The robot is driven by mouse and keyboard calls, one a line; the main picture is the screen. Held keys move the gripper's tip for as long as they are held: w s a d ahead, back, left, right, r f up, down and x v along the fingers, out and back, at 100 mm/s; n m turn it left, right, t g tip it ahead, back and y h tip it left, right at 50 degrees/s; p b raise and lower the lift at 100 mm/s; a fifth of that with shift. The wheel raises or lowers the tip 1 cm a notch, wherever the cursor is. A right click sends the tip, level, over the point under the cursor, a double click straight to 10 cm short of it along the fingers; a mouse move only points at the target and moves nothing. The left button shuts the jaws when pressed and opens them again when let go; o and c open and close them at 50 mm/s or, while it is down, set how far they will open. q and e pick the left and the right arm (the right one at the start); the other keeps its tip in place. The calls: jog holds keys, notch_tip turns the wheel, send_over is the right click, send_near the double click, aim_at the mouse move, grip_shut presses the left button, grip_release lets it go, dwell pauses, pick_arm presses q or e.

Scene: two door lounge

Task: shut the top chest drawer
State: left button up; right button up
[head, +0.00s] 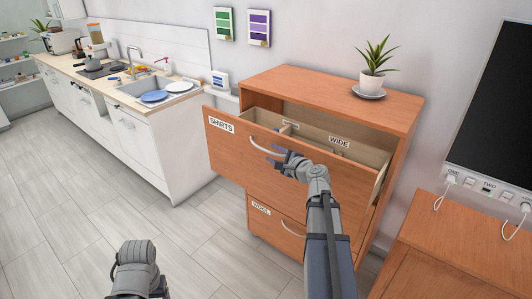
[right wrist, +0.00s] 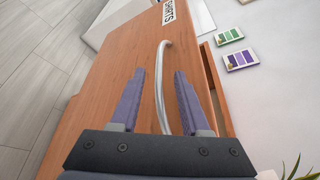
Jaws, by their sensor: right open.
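The top chest drawer (head: 235,150) is pulled well out of the wooden chest (head: 335,87). Its front bears a SHIRTS label and a pale curved handle (head: 262,144). My right gripper (head: 275,155) is at the drawer front, by the right part of the handle. In the right wrist view the handle (right wrist: 162,75) runs between the two spread purple fingers (right wrist: 158,92), which are not closed on it. Whether they touch the drawer front, I cannot tell. Part of my left arm's end (head: 138,268) shows at the bottom left; its fingers are not clear.
A lower drawer (head: 275,228) appears shut below. A potted plant (head: 375,70) stands on the chest top. A white kitchen counter (head: 150,135) is at the left, a wooden cabinet (head: 450,245) at the right. The floor (head: 120,220) left of the chest is clear.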

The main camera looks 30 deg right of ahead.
aim_at(269, 152)
jog(key=x, duration=0.5)
jog(key=shift+b, duration=0.4)
grip_shut()
jog(key=shift+s, duration=0.1)
dwell(0.8)
